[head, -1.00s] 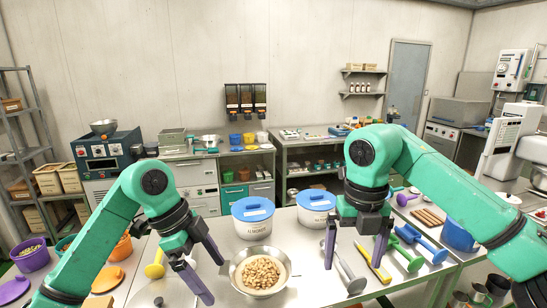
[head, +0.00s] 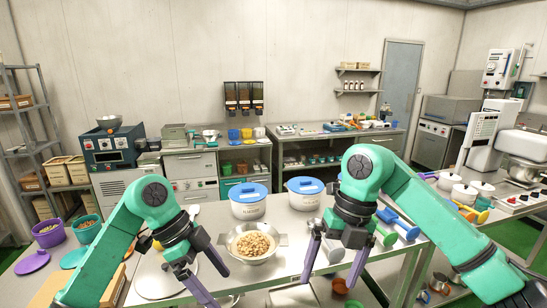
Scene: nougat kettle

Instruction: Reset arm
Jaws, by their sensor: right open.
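My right gripper (head: 333,266) hangs with its two purple fingers pointing down and spread apart. It is open and empty, near the front part of the steel table (head: 285,262), right of the bowl of nuts (head: 253,243). My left gripper (head: 222,284) is at the lower left, its purple fingers apart and slanting down to the right, with nothing seen between them. It is in front and left of the bowl. Both teal arms are bent, with elbows raised in view.
Two white tubs with blue lids (head: 249,204), (head: 304,194) stand behind the bowl. Blue and green handled tools (head: 402,226) lie right of my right gripper. Purple and teal buckets (head: 48,233), (head: 88,228) stand at the left. White pots (head: 465,192) are at the right.

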